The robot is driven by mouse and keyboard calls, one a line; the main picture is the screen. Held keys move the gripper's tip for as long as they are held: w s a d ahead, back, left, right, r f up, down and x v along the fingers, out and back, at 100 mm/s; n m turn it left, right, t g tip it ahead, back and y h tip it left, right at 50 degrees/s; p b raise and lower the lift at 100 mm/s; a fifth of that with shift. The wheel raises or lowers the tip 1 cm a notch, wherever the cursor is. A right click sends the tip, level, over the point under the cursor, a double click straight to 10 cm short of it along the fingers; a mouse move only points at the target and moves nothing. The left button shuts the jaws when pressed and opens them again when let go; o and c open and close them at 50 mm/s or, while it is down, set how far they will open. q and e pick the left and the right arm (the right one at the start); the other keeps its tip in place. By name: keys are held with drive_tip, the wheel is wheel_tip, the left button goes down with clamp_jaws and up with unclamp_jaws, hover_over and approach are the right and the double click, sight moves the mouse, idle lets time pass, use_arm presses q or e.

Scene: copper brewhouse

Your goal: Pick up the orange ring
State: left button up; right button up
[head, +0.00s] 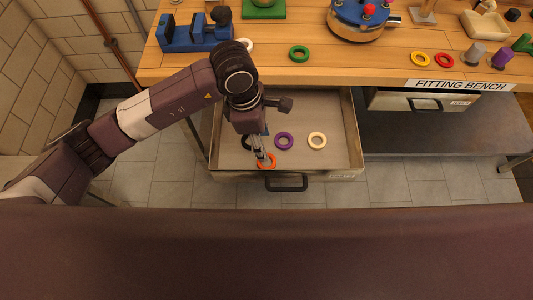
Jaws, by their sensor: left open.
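The orange ring (267,160) lies near the front edge of the open drawer (340,103). My left gripper (265,158) points down into the drawer with its fingers at the orange ring, covering part of its far side. The gripper is open. I cannot tell whether the fingers touch the ring. My right gripper is not in view.
The drawer handle (286,187) sticks out in front.

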sight(271, 157)
use_arm(q)
drive_tip(key=shift+a+f, duration=0.2)
drive_tip(key=shift+f, duration=0.65)
drive_tip(key=shift+a+f, duration=0.1)
drive_tip(key=shift+s+f, duration=0.2)
drive_tip(key=shift+f, duration=0.05)
drive_tip(key=f+p, duration=0.1)
drive_tip(key=f, duration=0.2)
drive_tip(key=d+f, duration=0.1)
drive_tip(key=f, duration=0.2)
drive_tip(key=shift+s+d+f+p, duration=0.1)
drive_tip(key=shift+d+f+p, duration=0.05)
drive_tip(key=shift+f+p, duration=0.2)
drive_tip(key=shift+f, duration=0.1)
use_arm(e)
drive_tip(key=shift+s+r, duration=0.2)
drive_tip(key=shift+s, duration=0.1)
use_arm(q)
drive_tip(key=shift+c, duration=0.5)
drive_tip(key=c, duration=0.4)
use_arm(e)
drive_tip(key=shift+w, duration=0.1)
